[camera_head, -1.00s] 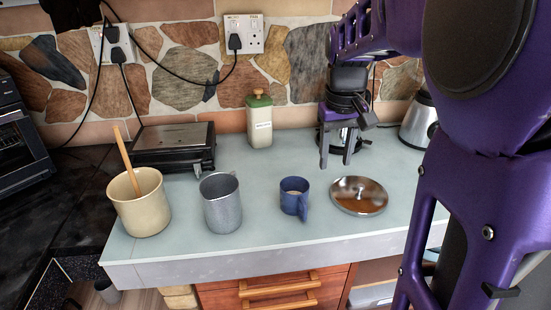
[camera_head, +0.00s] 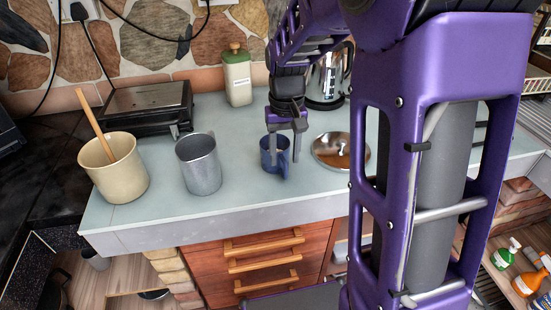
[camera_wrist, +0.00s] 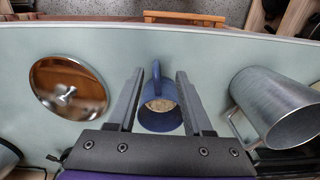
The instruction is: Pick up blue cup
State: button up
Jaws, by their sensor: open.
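The blue cup (camera_head: 267,153) stands upright on the pale counter, partly hidden behind my gripper in the head view. In the wrist view the blue cup (camera_wrist: 160,118) shows from above, with its handle toward the counter's front edge and something pale inside. My gripper (camera_head: 285,150) points down over the cup and is open. In the wrist view its two fingers (camera_wrist: 160,78) lie on either side of the cup, with gaps between them and its walls. Whether the fingertips are below the rim I cannot tell.
A grey metal mug (camera_head: 199,165) stands left of the cup, and a shiny metal lid (camera_head: 330,150) lies close on its right. A cream pot (camera_head: 117,172) with a wooden spoon, a black appliance (camera_head: 145,108), a green-lidded canister (camera_head: 237,77) and a kettle (camera_head: 328,75) stand around.

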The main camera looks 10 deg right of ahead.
aim_at(286, 166)
jog(key=f, duration=0.7)
jog(key=shift+w+d+f+b, duration=0.2)
jog(key=shift+w+d+b, duration=0.05)
jog(key=shift+b, duration=0.1)
grip_shut()
dwell(1.1)
